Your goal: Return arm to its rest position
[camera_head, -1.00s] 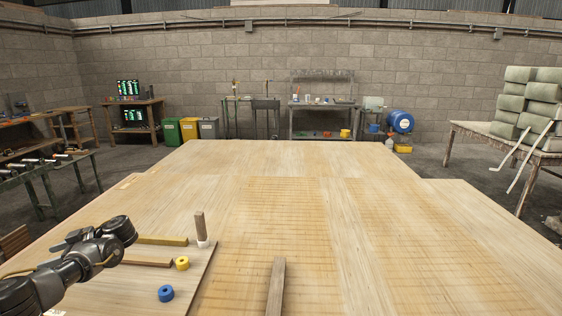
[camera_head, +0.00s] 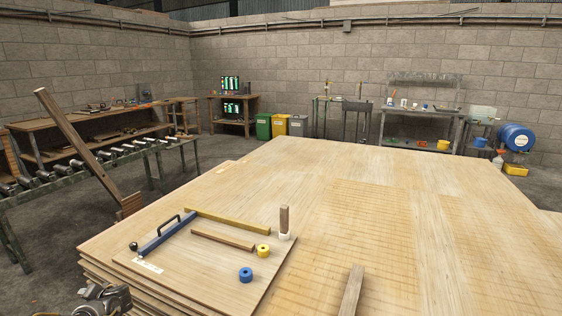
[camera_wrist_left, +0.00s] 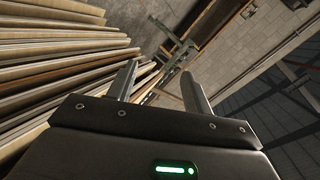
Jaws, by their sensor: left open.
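My left arm (camera_head: 104,299) shows only as a small dark part at the bottom left of the head view, beside the veneer stack (camera_head: 130,281). Its fingertips are not in that view. In the left wrist view my left gripper (camera_wrist_left: 159,82) is open, its two fingers apart with nothing between them. The edges of stacked sheets (camera_wrist_left: 62,52) are to the left of the fingers. The right gripper is in neither view.
On the stack's front-left board lie a blue-handled tool (camera_head: 166,236), wooden strips (camera_head: 223,240), a yellow roll (camera_head: 263,250) and a blue roll (camera_head: 246,274). A wooden block (camera_head: 284,219) stands upright. A leaning plank (camera_head: 80,140) and roller conveyor (camera_head: 95,163) are at left.

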